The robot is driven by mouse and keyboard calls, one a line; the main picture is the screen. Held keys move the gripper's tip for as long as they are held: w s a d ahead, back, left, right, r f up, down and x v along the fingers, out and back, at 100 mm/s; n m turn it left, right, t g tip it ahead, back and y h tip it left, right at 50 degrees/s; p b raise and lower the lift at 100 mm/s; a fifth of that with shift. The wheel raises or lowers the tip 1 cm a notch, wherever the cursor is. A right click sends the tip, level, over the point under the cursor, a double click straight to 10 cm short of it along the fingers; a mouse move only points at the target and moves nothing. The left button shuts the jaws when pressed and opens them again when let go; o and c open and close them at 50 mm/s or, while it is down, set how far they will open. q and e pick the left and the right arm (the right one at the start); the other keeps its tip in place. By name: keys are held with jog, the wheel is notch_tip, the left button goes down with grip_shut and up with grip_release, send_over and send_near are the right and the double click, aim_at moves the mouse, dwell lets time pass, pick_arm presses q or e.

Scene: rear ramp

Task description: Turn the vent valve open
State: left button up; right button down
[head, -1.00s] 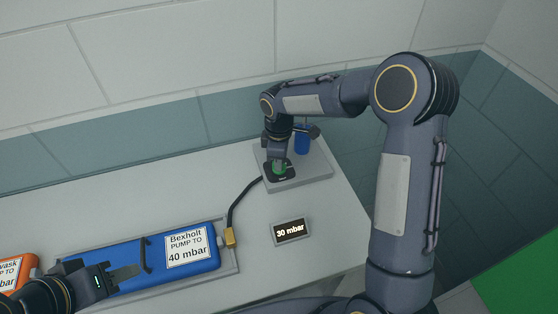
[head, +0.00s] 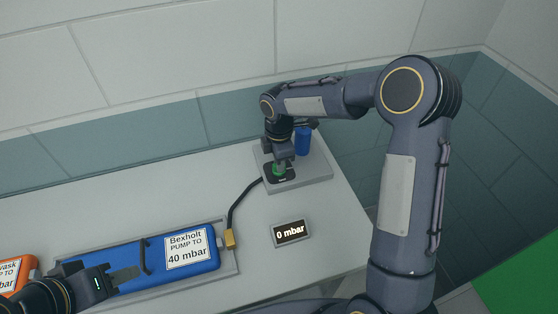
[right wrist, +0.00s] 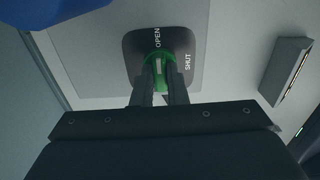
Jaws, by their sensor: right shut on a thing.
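The vent valve is a green knob (head: 278,170) on a black plate, also seen in the right wrist view (right wrist: 158,62). The plate (right wrist: 135,46) carries the words OPEN and SHUT. The knob's white mark points toward OPEN. My right gripper (right wrist: 159,88) is shut on the knob from above; its fingers hide part of it. A small display (head: 289,232) reads 0 mbar. My left gripper (head: 125,275) is over the blue Bexholt pack (head: 207,268), whose label says pump to 40 mbar; its finger opening is unclear.
The valve stands on a grey base (head: 315,176) with a blue cylinder (head: 302,141) behind it. A black hose (head: 239,197) runs from the brass fitting (head: 229,239) to the base. An orange pack (head: 15,272) is at far left. The table's right edge is near the base.

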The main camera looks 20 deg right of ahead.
jog(key=c, duration=1.4)
grip_release()
jog(key=shift+c, duration=0.2)
jog(key=shift+r+b, duration=0.6)
jog(key=shift+r, duration=3.35)
